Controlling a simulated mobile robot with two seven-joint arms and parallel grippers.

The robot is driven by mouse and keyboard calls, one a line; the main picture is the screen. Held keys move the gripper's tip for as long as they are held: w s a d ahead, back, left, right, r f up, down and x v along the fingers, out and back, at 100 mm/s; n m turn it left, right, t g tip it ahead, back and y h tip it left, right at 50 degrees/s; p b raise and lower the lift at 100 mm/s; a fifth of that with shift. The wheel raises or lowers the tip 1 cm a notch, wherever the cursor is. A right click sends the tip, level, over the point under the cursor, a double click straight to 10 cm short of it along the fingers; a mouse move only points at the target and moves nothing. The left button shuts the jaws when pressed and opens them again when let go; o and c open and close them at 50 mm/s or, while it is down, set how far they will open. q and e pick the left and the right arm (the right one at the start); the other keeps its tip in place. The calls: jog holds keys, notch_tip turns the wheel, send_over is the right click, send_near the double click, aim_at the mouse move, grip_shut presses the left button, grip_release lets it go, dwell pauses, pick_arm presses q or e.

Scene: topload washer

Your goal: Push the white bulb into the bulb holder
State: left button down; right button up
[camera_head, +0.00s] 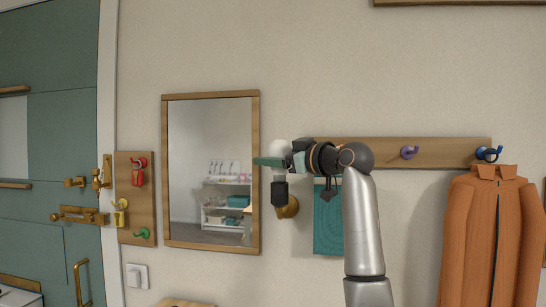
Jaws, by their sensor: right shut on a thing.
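The white bulb (280,148) is upright between the green fingers of my right gripper (276,162), in front of the wall to the right of the mirror. My right gripper is shut on the bulb and its fingers hide part of it. The black bulb holder (280,192) is straight below the bulb in the picture. Its brass mount (289,207) is on the wall. The bulb's lower end comes close to the holder's top; I cannot tell whether they touch. My left gripper is not in view.
A wood-framed mirror (211,170) hangs left of the holder. A hook rail (440,153) is behind my right arm, with a teal cloth (327,222) and an orange jacket (491,240) below it. A board with coloured hooks (136,198) is at the left beside a green door (60,140).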

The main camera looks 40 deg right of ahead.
jog(key=shift+f+b, duration=0.55)
jog(key=shift+f, duration=0.35)
jog(key=o, duration=1.4)
jog(key=shift+o, duration=0.2)
jog(key=s+b, duration=0.3)
jog(key=s, duration=0.9)
jog(key=shift+s+d, duration=0.25)
